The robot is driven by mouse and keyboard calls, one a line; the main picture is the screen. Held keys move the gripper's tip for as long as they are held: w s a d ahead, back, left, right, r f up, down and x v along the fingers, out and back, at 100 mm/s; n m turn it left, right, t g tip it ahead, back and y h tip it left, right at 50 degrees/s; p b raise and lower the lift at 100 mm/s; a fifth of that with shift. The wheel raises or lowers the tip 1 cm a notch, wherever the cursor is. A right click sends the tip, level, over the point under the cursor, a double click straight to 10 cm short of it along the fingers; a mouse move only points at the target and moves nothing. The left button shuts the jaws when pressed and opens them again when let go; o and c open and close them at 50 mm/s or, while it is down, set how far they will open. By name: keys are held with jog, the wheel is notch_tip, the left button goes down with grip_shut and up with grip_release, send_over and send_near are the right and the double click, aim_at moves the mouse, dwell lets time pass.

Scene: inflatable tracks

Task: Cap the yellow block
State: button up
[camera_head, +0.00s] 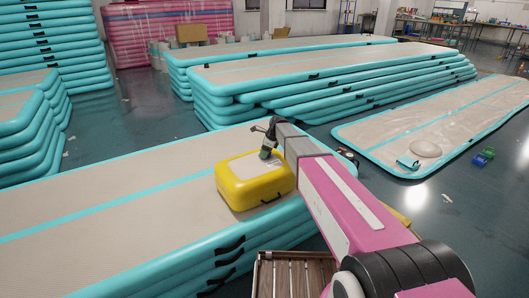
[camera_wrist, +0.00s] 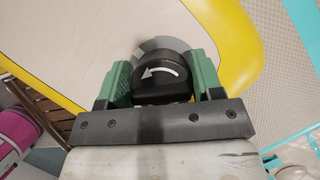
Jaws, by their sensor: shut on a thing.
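The yellow block (camera_head: 256,190), an inflatable with a beige top, lies on a stack of teal-edged tracks. Its yellow rim (camera_wrist: 238,35) curves across the wrist view. My gripper (camera_head: 266,153) is at the block's top, with its green fingers on both sides of a black cap (camera_wrist: 160,78) marked with a white curved arrow. The fingers are shut on the cap. A grey ring (camera_wrist: 148,47) on the beige top shows just behind the cap and is partly hidden by it. I cannot tell whether the cap is seated in the ring.
The track stack (camera_head: 120,200) under the block has free room on its left. More stacks (camera_head: 320,75) stand behind. A slatted wooden crate (camera_head: 290,260) is in front.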

dwell(0.3)
jog(key=shift+n+g, duration=0.5)
jog(key=shift+n, duration=0.7)
jog(key=shift+s+n+g, duration=0.2)
jog(key=shift+n+g, duration=0.2)
jog(key=shift+n, duration=0.7)
jog(key=o, duration=1)
jog(key=v, duration=1.1)
jog(key=shift+a, duration=0.1)
